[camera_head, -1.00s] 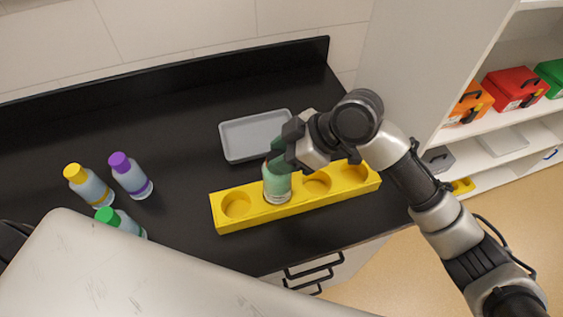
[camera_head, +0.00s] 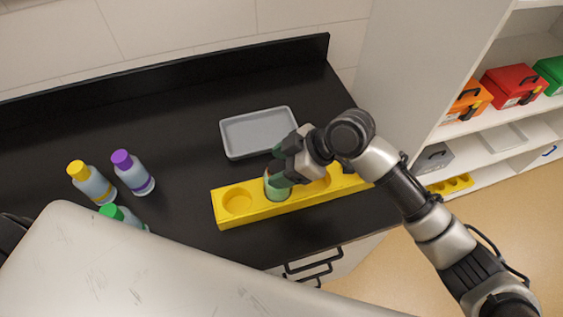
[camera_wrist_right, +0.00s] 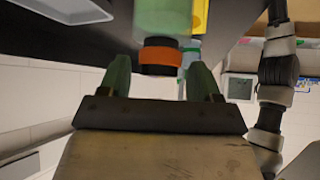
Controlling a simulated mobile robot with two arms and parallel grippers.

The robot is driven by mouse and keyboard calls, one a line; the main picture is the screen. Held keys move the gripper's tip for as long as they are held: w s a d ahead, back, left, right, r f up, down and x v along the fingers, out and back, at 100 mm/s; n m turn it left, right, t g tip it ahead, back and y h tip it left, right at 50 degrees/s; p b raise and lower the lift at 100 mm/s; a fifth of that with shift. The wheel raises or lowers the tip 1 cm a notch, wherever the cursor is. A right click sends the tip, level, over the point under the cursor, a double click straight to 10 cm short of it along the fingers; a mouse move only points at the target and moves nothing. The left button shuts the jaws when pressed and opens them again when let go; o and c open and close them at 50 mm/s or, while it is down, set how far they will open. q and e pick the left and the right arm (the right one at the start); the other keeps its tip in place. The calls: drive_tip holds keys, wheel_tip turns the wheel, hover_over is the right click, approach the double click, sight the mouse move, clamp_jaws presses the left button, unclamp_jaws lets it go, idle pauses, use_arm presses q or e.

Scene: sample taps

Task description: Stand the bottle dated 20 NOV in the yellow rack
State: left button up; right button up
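The yellow rack (camera_head: 225,218) lies on the black counter near its front edge, with round sockets in a row. A pale green bottle (camera_head: 277,190) stands upright at the second socket from the left; its upper part is hidden by my right gripper (camera_head: 281,168). In the right wrist view the bottle (camera_wrist_right: 162,15) shows an orange cap (camera_wrist_right: 160,56). The fingers of the right gripper (camera_wrist_right: 160,82) sit on either side of the cap, with gaps between them and it. No date is readable. My left gripper is not in view.
Bottles with yellow (camera_head: 76,169), purple (camera_head: 121,158) and green (camera_head: 111,213) caps stand at the left. A grey tray (camera_head: 229,138) lies behind the rack. The leftmost socket is empty. Shelves with toolboxes (camera_head: 508,86) stand at the right.

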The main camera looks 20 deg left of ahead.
drive_tip(key=shift+w+d+r, duration=0.1)
drive_tip(key=shift+r, duration=0.15)
drive_tip(key=b+v, duration=0.2)
drive_tip(key=v, duration=0.9)
drive_tip(key=shift+d+r, duration=0.25)
